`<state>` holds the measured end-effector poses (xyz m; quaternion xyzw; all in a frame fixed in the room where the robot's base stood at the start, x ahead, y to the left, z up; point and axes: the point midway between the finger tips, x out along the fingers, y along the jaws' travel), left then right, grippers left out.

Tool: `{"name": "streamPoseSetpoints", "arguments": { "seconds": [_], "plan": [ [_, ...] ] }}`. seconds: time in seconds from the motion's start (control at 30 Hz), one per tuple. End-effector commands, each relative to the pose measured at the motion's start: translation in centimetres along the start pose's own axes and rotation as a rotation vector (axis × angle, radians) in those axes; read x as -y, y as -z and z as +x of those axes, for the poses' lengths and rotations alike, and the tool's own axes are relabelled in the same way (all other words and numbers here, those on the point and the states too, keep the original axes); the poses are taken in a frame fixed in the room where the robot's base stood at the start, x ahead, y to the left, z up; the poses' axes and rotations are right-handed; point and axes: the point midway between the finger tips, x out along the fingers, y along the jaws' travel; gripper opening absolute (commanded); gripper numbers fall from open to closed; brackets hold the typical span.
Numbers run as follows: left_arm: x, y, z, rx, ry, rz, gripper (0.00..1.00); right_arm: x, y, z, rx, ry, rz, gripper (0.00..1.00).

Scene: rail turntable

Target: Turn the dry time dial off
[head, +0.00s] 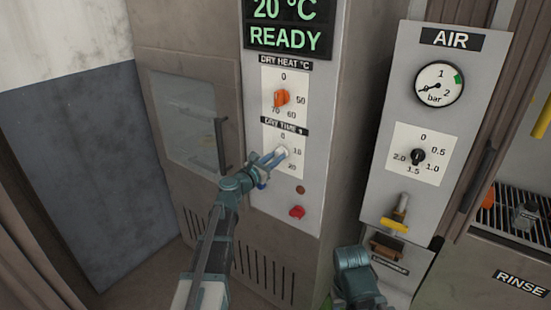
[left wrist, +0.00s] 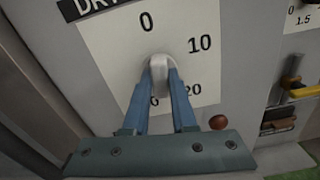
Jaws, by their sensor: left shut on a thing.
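The dry time dial (head: 282,151) is a pale knob on a white scale plate, below the orange dry heat dial (head: 282,98). My left gripper (head: 274,160) is shut on the dry time dial. In the left wrist view the pale knob (left wrist: 159,66) sits between the two blue fingertips (left wrist: 160,76). The scale there shows 0 at the top, 10 at upper right and 20 at lower right. The fingers hide part of the lower scale, and I cannot tell exactly where the knob points. My right gripper is not in view; part of my right arm shows at the bottom.
A display (head: 286,30) above reads 20 °C and READY. A red knob (head: 297,212) and small red-brown button (head: 300,190) are below the dial. A glass-windowed door (head: 183,120) is to the left. The AIR panel (head: 470,75), with gauge, black dial and yellow-handled lever (head: 396,220), is to the right.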

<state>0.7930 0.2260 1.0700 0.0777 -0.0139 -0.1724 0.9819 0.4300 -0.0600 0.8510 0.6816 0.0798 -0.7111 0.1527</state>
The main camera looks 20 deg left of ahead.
Motion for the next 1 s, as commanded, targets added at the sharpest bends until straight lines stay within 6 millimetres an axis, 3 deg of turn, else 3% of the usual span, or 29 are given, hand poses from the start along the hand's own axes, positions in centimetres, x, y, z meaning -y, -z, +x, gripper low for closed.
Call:
{"name": "streamPoseSetpoints", "arguments": {
  "seconds": [0.33, 0.93, 0.97, 1.0],
  "plan": [
    [0.13, 0.1, -0.13, -0.002, 0.002, -0.14, 0.0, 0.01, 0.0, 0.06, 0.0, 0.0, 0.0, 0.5],
    [0.18, 0.1, -0.15, -0.002, 0.003, -0.171, 0.0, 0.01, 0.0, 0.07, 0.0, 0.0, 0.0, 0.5],
    [0.18, 0.1, -0.15, -0.002, 0.003, -0.171, 0.3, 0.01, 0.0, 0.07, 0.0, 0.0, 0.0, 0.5],
    [0.18, 0.09, -0.15, -0.002, 0.003, -0.172, 0.38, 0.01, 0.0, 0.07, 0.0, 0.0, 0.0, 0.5]
  ]
}}
